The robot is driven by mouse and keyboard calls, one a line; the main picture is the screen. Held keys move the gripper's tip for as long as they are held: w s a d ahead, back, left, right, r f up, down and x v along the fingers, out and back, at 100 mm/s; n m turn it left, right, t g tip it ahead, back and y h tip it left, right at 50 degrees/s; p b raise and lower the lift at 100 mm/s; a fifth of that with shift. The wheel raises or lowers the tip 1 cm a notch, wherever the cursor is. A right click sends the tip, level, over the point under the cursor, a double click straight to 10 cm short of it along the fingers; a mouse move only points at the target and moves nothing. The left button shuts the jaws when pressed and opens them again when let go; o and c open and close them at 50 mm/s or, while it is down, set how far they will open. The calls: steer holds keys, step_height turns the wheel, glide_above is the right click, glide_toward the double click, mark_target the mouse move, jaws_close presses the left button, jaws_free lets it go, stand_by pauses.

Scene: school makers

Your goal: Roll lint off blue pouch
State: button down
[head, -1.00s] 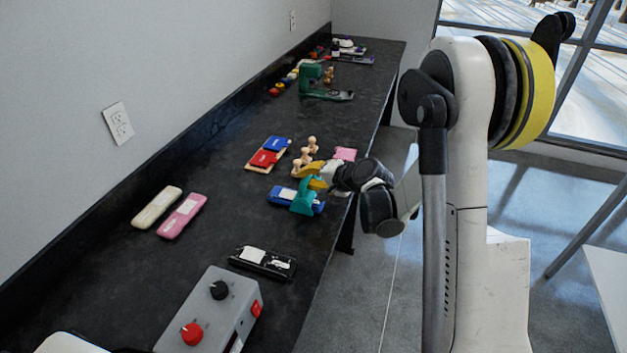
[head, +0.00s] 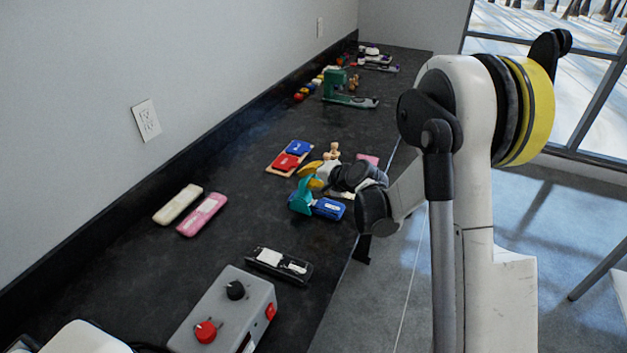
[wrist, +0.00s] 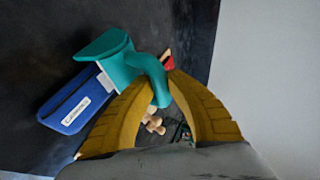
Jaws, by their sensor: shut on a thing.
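The blue pouch (head: 328,209) lies on the dark bench near its right edge, with a white label that shows in the wrist view (wrist: 64,118). My gripper (head: 317,179) has yellow fingers and is shut on the handle of a teal lint roller (head: 301,197). In the wrist view the teal roller (wrist: 105,47) sits between the finger ends (wrist: 160,82), and its wide head overlaps one end of the pouch. In the head view the roller is at the pouch's left end. I cannot tell whether it touches the pouch.
Red (head: 286,162) and blue (head: 298,147) pouches lie on a wooden board behind. Wooden figures (head: 333,152) stand near my gripper. A black tool (head: 279,265), pink (head: 202,214) and cream (head: 178,204) bars and a grey knob box (head: 225,312) lie nearer. Bare bench lies left of the pouch.

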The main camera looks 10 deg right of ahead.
steer(key=shift+w+a, duration=0.75)
steer(key=shift+a, duration=0.25)
steer(key=shift+w+a, duration=0.7)
steer(key=shift+a, duration=0.25)
steer(key=shift+r, duration=0.15)
step_height(320, 180, up, 7)
steer(key=p, duration=0.4)
